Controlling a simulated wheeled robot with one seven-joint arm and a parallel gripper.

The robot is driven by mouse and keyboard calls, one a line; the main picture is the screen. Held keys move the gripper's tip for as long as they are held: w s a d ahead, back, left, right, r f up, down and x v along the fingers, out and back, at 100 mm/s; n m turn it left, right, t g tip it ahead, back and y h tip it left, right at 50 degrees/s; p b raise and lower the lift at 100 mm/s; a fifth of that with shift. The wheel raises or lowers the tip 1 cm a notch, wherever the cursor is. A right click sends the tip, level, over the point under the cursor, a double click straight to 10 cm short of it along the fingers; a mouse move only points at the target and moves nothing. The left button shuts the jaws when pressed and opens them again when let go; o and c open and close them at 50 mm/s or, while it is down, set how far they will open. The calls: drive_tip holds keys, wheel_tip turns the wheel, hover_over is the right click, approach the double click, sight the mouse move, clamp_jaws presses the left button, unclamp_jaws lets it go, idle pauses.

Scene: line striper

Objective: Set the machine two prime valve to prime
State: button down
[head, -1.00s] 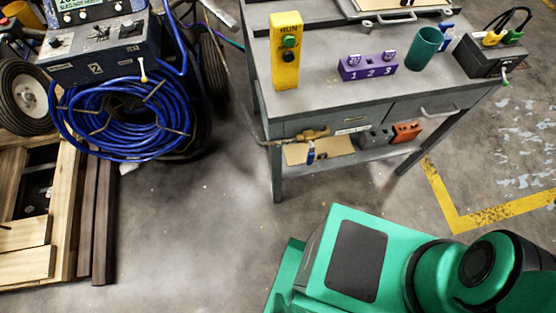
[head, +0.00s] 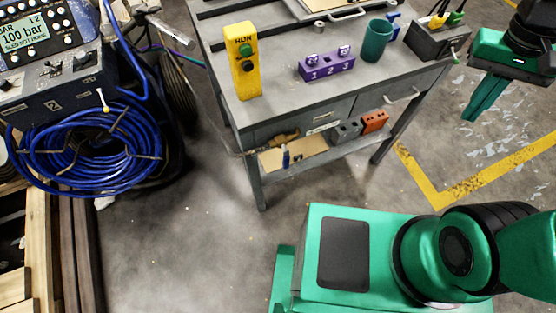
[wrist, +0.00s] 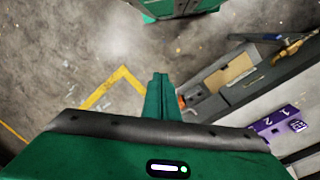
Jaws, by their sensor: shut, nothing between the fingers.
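Machine two is a dark box (head: 60,95) marked "2" at the left of the head view. A small lever with a pale handle (head: 103,99) sticks out at its front right corner, above a coil of blue hose (head: 75,150). I take it for the prime valve, but I cannot read a label or its setting. My gripper (head: 478,108) is at the upper right of the head view, shut and empty, far from the machine. Its closed fingers (wrist: 157,97) also show in the wrist view, where the machine is not seen.
A grey workbench (head: 285,95) stands between the machine and my gripper. It carries a yellow RUN post (head: 246,75), a purple numbered block (head: 328,66), a teal cup (head: 377,42) and a dark box (head: 438,42). Open floor (head: 185,230) lies in front of the machine.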

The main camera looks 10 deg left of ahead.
drive_tip(key=w+a+f+n+h, duration=0.1)
drive_tip(key=w+a+f+n, duration=0.15)
drive_tip(key=a, duration=0.45)
drive_tip(key=w+a+f+n, duration=0.1)
drive_tip(key=w+a+f, duration=0.1)
drive_tip(key=w+a, duration=0.35)
drive_tip(key=n+t+h, duration=0.2)
drive_tip(key=n, duration=0.2)
hover_over(286, 160)
drive_tip(key=w+a, duration=0.1)
drive_tip(key=w, duration=0.2)
wheel_tip(286, 160, down, 10)
drive_tip(key=shift+w+a+f, duration=0.1)
drive_tip(key=shift+a, duration=0.05)
drive_tip(key=s+a+f+n+t, duration=0.1)
drive_tip(key=s+a+f+n, duration=0.1)
drive_tip(key=s+a+f, duration=0.3)
drive_tip(key=s+a, duration=0.3)
drive_tip(key=shift+a+f, duration=0.15)
drive_tip(key=shift+f, duration=0.25)
drive_tip(key=w+d+f, duration=0.4)
drive_tip(key=d+f, duration=0.2)
drive_tip(key=f, duration=0.3)
drive_tip(key=shift+d, duration=0.3)
